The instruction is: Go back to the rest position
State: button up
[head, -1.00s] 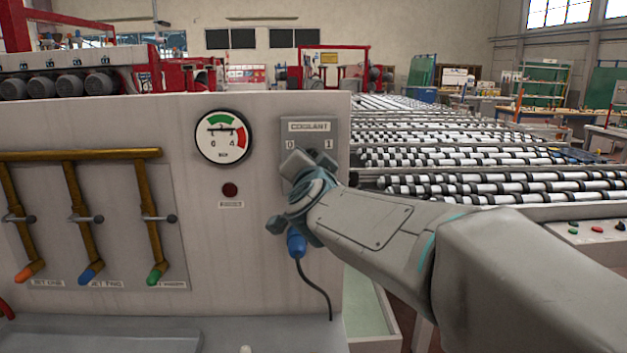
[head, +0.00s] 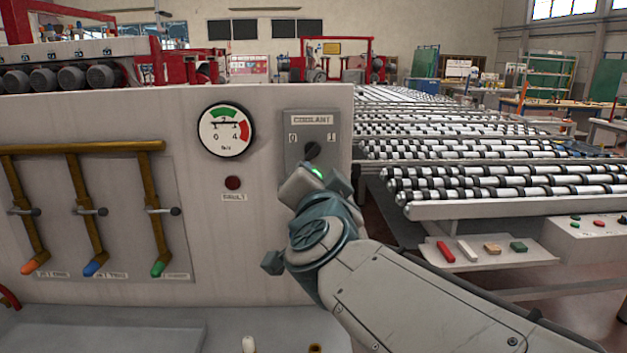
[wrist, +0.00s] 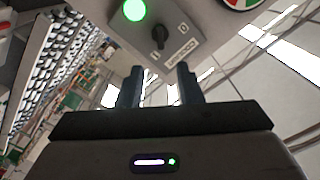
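My gripper (wrist: 160,74) is open and empty in the wrist view, with a clear gap between its two dark fingers. The coolant switch has a black knob (head: 312,149) on a grey plate below the COOLANT label, and it also shows in the wrist view (wrist: 159,38). The knob seems to point toward 1. A green lamp (wrist: 134,10) on the same plate is lit. In the head view my gripper is just below and in front of the knob, apart from it, and hides the lower plate.
A pressure gauge (head: 226,131) and a dark red fault lamp (head: 233,183) are left of the switch. Valve levers with coloured tips (head: 94,268) stand further left. A roller conveyor (head: 480,182) and a shelf with small coloured blocks (head: 492,250) lie to the right.

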jog(key=shift+f, duration=0.1)
jog(key=s+d+f+n+g+y, duration=0.1)
jog(key=s+d+f+n+g, duration=0.2)
jog(key=f, duration=0.4)
jog(key=s+d+f+n+g+y, duration=0.1)
jog(key=s+f+n+g, duration=0.2)
jog(key=f, duration=0.4)
jog(key=s+d+f+n+g, duration=0.1)
jog(key=s+f+n+g, duration=0.15)
jog(key=f+g, duration=0.4)
jog(key=s+d+f+g+h, duration=0.2)
jog(key=s+d+f, duration=0.5)
jog(key=s, duration=0.1)
jog(key=shift+s+g, duration=0.3)
jog(key=shift+g, duration=0.05)
jog(key=shift+s+f+m, duration=0.1)
jog(key=shift+m, duration=0.15)
